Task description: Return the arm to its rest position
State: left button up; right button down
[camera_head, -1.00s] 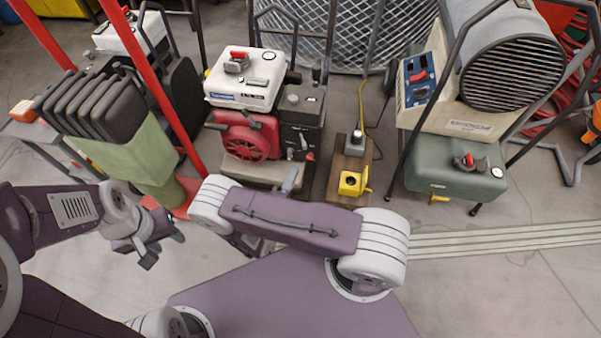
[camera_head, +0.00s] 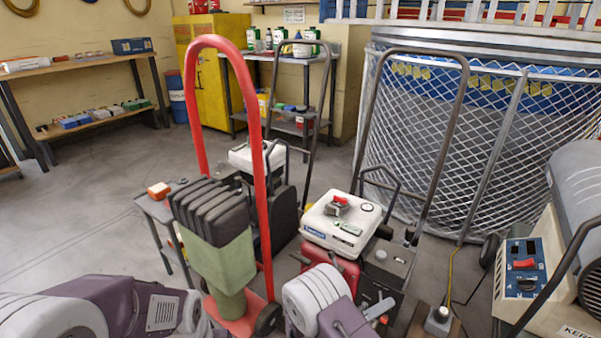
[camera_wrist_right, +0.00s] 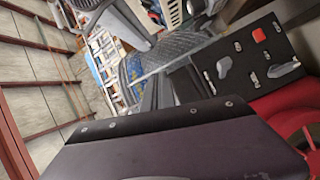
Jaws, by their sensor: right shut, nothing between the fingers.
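My right arm comes up from the bottom middle of the head view, with its white ribbed joint and purple link in front of the red and black engine (camera_head: 381,266). A small grey part of my right gripper (camera_head: 378,310) shows beyond the link, low in front of that engine. It is shut and empty. My left arm's purple link lies along the lower left edge; its gripper is out of the picture. In the right wrist view, a purple plate of mine fills the bottom, and a dark control panel (camera_wrist_right: 258,58) with a red button is at right.
A red-handled machine with a green body (camera_head: 222,262) stands between my arms. A white-topped generator (camera_head: 340,226) is behind my right arm. A mesh cage (camera_head: 440,150) and a grey heater (camera_head: 580,190) stand to the right. Open floor (camera_head: 80,210) lies at left.

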jog(key=s+d+r+m+g+p, duration=0.1)
jog(key=s+d+r+m+g, duration=0.6)
jog(key=d+r+g, duration=0.1)
jog(key=s+a+m+g+y+p, duration=0.1)
jog(key=s+a+m+g+y, duration=0.3)
jog(key=s+y, duration=0.8)
jog(key=w+a+f+n+t+y, duration=0.2)
jog(key=w+a+n+t+y, duration=0.25)
jog(key=a+n, duration=0.45)
notch_tip(320, 180, up, 37)
jog(key=p, duration=3.8)
jog(key=shift+a+t, duration=0.15)
jog(key=shift+t, duration=0.2)
jog(key=shift+r+h, duration=0.1)
jog(key=shift+h, duration=0.15)
